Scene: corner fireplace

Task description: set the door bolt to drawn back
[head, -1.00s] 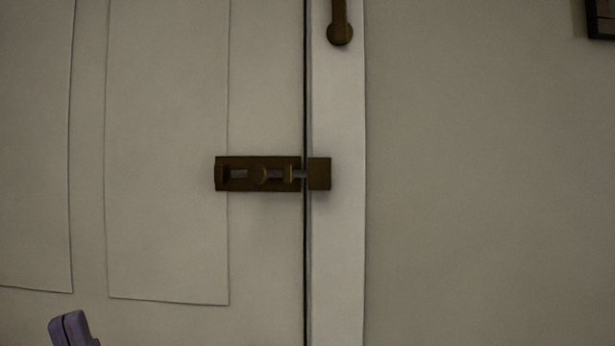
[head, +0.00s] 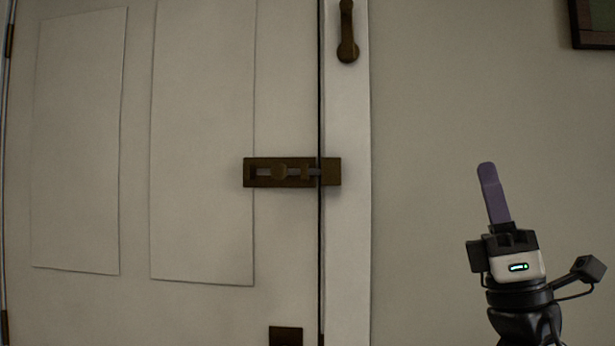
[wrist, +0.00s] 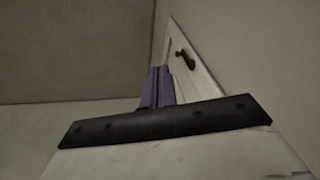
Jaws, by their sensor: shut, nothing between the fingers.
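The door bolt (head: 262,173) is a dark brass slide bolt on the white door (head: 200,150), near its right edge. Its knob (head: 280,172) sits about mid-slot, and the grey rod runs right across the door gap into the keeper (head: 331,171) on the frame. My gripper (head: 488,172) stands upright to the right of the bolt, in front of the bare wall and apart from the bolt. Its purple fingers are together and empty. In the wrist view the fingers (wrist: 157,88) point up; the bolt is not visible there.
A brass handle (head: 347,35) hangs on the door frame above the bolt; a similar dark handle (wrist: 185,59) shows in the wrist view. A dark plate (head: 286,336) is low on the door. A picture frame (head: 594,25) hangs at upper right. The space before the bolt is clear.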

